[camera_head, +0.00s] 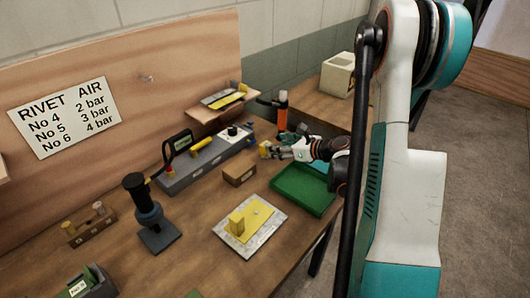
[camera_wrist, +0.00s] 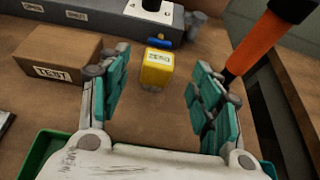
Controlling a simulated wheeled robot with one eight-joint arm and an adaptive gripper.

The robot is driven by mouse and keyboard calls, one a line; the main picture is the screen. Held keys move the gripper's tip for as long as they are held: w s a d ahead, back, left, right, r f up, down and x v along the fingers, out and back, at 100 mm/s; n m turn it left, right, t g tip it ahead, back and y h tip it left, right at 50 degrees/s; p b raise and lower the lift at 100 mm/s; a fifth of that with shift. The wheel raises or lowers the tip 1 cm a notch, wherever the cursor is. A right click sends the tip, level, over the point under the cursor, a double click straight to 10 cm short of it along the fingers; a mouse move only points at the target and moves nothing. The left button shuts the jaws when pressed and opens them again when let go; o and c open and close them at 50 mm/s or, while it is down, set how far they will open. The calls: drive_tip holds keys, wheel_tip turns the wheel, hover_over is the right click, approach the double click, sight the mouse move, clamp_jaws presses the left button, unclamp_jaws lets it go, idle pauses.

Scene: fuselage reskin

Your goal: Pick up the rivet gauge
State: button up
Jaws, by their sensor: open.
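A small yellow block (camera_wrist: 156,70) with a white label stands on the wooden bench, and I take it to be the rivet gauge; its label is too small to read. My gripper (camera_wrist: 158,82) is open, with teal pads on either side of the view. The block shows in the gap between the pads, slightly beyond the fingertips, with bench visible around it. I see no contact. In the head view my gripper (camera_head: 272,152) is at the back right of the bench, with the yellow block (camera_head: 264,150) at its tips.
A cardboard box (camera_wrist: 60,58) labelled TEST stands left of my gripper. An orange-handled tool (camera_wrist: 259,48) rises close on the right. A grey unit (camera_head: 205,161) runs behind. A green tray (camera_head: 303,196) lies below my wrist. A metal plate (camera_head: 250,240) with yellow pieces lies in front.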

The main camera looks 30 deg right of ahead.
sight(263, 144)
drive_tip(key=x, duration=0.3)
drive_tip(key=shift+w+a, duration=0.1)
drive_tip(key=shift+w, duration=0.15)
drive_tip(key=b+x, duration=0.1)
drive_tip(key=x, duration=0.1)
drive_tip(key=b+x, duration=0.1)
drive_tip(key=x, duration=0.2)
drive_tip(key=shift+f, duration=0.35)
drive_tip(key=shift+r, duration=0.1)
drive_tip(key=c, duration=1.3)
